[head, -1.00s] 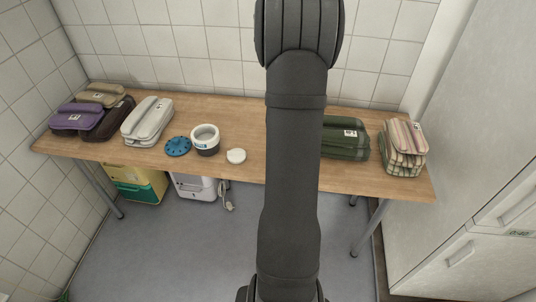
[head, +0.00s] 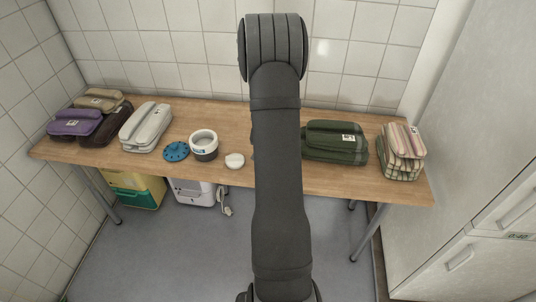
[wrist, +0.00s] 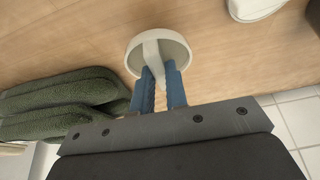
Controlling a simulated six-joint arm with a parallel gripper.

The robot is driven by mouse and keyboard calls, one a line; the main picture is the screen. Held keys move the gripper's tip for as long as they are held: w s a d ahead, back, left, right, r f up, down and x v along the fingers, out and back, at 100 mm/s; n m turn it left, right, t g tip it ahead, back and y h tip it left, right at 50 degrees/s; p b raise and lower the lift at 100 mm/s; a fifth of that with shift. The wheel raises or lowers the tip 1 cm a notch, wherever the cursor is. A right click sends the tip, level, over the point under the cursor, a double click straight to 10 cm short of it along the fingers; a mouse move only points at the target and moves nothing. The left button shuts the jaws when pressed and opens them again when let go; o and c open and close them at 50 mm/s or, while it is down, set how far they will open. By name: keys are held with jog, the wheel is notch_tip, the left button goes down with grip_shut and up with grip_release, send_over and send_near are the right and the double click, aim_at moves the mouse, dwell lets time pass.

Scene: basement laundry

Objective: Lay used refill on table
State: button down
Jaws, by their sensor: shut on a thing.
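My gripper (wrist: 160,92), with blue fingers, is shut on the used refill (wrist: 136,58), a round pale disc with a white rim and a raised bar across it. The fingers grip that bar. The disc is over the wooden table (head: 120,160); I cannot tell whether it touches the wood. In the head view my arm hides the gripper and the held disc.
An open white-and-dark pot (head: 203,146) and a blue perforated disc (head: 176,151) stand left of the white disc. Folded green fabric (head: 335,142) lies right of my arm, a striped stack (head: 401,152) beyond it.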

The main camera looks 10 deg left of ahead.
jog(key=shift+a+f, duration=0.1)
jog(key=shift+f, duration=1.9)
jog(key=c, duration=1.4)
grip_release()
jog(key=shift+f, duration=0.15)
jog(key=shift+c, duration=0.2)
jog(key=v, duration=1.2)
jog(key=x, duration=1.2)
